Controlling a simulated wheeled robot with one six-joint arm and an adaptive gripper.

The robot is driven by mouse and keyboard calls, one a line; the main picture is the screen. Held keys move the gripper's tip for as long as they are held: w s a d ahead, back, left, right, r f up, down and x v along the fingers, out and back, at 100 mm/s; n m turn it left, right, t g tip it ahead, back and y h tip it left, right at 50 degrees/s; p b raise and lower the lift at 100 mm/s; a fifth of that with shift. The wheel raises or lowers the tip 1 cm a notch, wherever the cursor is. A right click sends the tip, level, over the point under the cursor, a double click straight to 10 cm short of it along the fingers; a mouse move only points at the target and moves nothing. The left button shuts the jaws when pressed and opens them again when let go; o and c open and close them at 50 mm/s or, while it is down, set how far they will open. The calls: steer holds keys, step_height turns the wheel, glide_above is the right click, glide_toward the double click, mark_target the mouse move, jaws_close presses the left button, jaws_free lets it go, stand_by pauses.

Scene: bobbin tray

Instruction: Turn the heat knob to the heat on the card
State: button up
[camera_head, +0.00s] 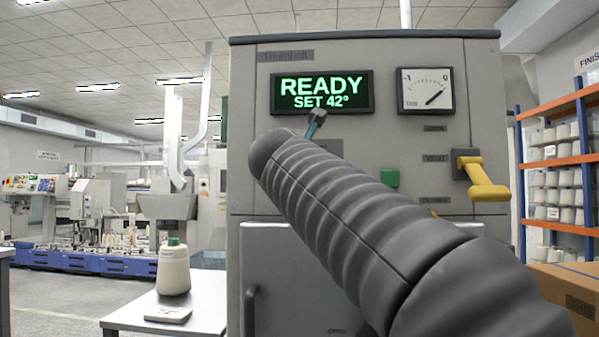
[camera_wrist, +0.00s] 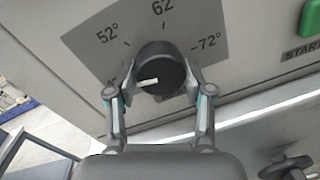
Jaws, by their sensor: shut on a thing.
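The heat knob (camera_wrist: 165,62) is round and black, on a grey dial plate (camera_wrist: 85,45) marked 52°, 62 and 72°. Its white pointer mark points left, toward the dial's lower left, where a label is mostly hidden by my finger. My gripper (camera_wrist: 160,82) is shut on the knob, one finger on each side. In the head view my arm hides the knob. The display (camera_head: 321,92) reads READY, SET 42°. A flat pale card-like thing (camera_head: 168,314) lies on the side table; its writing is too small to read.
The grey machine (camera_head: 390,140) has a gauge (camera_head: 426,90), a green start button (camera_head: 390,178) and a yellow valve handle (camera_head: 485,180). A cream bobbin (camera_head: 174,270) stands on the white side table (camera_head: 208,300). A cardboard box (camera_head: 565,285) and shelves are at right.

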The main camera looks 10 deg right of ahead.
steer(key=shift+s+d+r+m+t+y+b, duration=0.25)
steer(key=shift+m+b, duration=1.2)
steer(key=shift+m, duration=3.9)
steer(key=shift+w+a+f+m+y+b, duration=0.15)
steer(key=shift+m+y+b, duration=0.8)
steer(key=shift+m, duration=4.35)
steer(key=shift+d+m+t+h+b, duration=0.15)
steer(key=shift+m+b, duration=1.75)
steer(key=shift+m, duration=3.45)
steer(key=o, duration=1.2)
steer(key=shift+c, duration=0.2)
